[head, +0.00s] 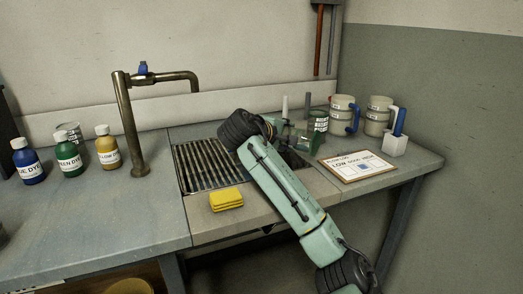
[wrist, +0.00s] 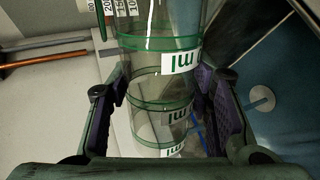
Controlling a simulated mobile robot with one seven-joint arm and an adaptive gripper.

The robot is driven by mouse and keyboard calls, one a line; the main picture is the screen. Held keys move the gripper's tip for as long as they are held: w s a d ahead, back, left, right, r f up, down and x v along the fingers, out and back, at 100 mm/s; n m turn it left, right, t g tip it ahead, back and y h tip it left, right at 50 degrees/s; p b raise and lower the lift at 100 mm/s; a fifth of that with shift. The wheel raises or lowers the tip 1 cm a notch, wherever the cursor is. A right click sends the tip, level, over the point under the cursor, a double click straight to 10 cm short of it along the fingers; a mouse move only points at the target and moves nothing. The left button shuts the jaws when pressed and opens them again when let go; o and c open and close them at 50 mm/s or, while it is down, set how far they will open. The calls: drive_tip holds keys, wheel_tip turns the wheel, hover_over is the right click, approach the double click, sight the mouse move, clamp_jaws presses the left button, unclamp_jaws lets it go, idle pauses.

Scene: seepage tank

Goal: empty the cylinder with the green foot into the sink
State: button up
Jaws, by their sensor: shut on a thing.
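My gripper (wrist: 162,108) is shut on a clear cylinder (wrist: 150,75) with green rings and green "ml" print, seen between its dark pads in the wrist view. The cylinder runs roughly at right angles to the wall pipe there, so it looks tipped over. Its foot cannot be made out, and I cannot tell whether liquid is in it.
A slatted drainboard (head: 205,168) and yellow sponge (head: 226,199) lie left of my arm. A tap (head: 130,125) and dye bottles (head: 107,147) stand further left. Mugs (head: 343,114), a white holder (head: 395,144) and a clipboard (head: 357,166) are at the right.

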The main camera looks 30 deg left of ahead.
sight(291, 129)
drive_tip(key=shift+a+f+n, duration=0.15)
drive_tip(key=shift+n, duration=0.15)
idle(0.6)
drive_tip(key=d+r+m+y, duration=0.2)
drive_tip(key=m, duration=0.1)
drive_tip(key=shift+r, duration=0.3)
drive_tip(key=shift+s+a, duration=0.1)
drive_tip(key=shift+r+m+t+y, duration=0.15)
drive_tip(key=shift+m+t+y, duration=0.15)
drive_tip(key=shift+m+y, duration=0.55)
drive_tip(key=shift+a+r+m+y, duration=0.15)
drive_tip(key=shift+r+m+y, duration=0.05)
drive_tip(key=shift+r+m, duration=0.35)
drive_tip(key=shift+a+r+m+y, duration=0.15)
drive_tip(key=shift+r+m, duration=0.25)
drive_tip(key=shift+r, duration=0.1)
drive_tip(key=shift+r+m+t+y, duration=0.15)
drive_tip(key=shift+m+t+y, duration=0.25)
drive_tip(key=shift+m, duration=0.2)
drive_tip(key=shift+d+f+m+t+y, duration=0.3)
drive_tip(key=shift+d+f+m, duration=0.3)
drive_tip(key=shift+m, duration=0.1)
drive_tip(key=m, duration=0.1)
drive_tip(key=d+r+m+t, duration=0.1)
drive_tip(key=m, duration=0.1)
drive_tip(key=r+m+y, duration=0.1)
drive_tip(key=shift+d+r+m+t, duration=0.25)
drive_tip(key=shift+d+m+t, duration=0.05)
drive_tip(key=shift+d+t, duration=0.1)
drive_tip(key=shift+a, duration=0.1)
